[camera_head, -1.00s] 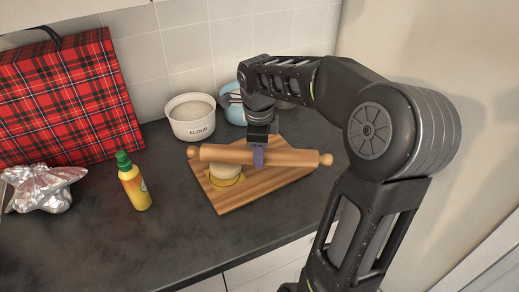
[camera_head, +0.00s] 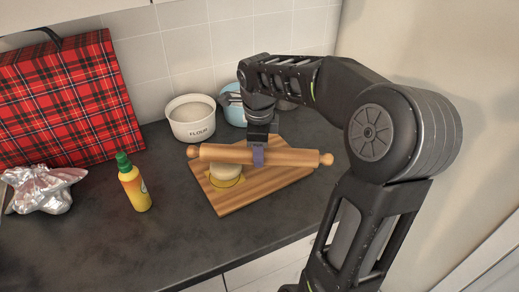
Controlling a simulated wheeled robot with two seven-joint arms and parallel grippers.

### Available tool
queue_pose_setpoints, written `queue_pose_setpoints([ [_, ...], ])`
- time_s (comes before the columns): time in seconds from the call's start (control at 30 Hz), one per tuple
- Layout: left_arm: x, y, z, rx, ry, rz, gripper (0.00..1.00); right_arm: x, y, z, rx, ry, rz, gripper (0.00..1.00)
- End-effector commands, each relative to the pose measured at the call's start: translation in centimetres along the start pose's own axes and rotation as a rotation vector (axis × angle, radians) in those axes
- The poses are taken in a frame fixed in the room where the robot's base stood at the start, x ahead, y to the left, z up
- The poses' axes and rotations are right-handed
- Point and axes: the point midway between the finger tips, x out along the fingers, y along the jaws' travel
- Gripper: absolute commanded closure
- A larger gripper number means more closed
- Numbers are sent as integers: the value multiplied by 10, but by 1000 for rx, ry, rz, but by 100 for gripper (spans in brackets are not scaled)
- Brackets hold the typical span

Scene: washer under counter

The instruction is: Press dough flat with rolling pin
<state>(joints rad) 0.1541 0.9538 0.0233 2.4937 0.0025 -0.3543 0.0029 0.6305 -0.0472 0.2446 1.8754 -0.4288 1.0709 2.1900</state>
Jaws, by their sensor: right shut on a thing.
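The wooden rolling pin (camera_head: 225,154) lies crosswise over the cutting board. My right gripper (camera_head: 258,157) is shut on it, right of its middle. The pale round dough (camera_head: 226,173) sits on the left part of the wooden cutting board (camera_head: 262,184), on a yellowish round patch. The pin passes over the back of the dough and hides part of it. I cannot tell whether the pin touches the dough. My left gripper is not in view.
A white flour bowl (camera_head: 191,121) and a light blue object (camera_head: 233,106) stand behind the board. A yellow bottle (camera_head: 134,183) stands left of it, with a crumpled foil bundle (camera_head: 40,188) and red plaid bag (camera_head: 68,100) further left. The counter front (camera_head: 170,250) is clear.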

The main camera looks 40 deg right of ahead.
Motion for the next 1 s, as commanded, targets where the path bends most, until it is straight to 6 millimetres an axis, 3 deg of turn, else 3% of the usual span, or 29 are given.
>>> queue_pose_setpoints([
  [1.0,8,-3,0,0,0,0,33,6,1,0,0,-1,-2,100],
])
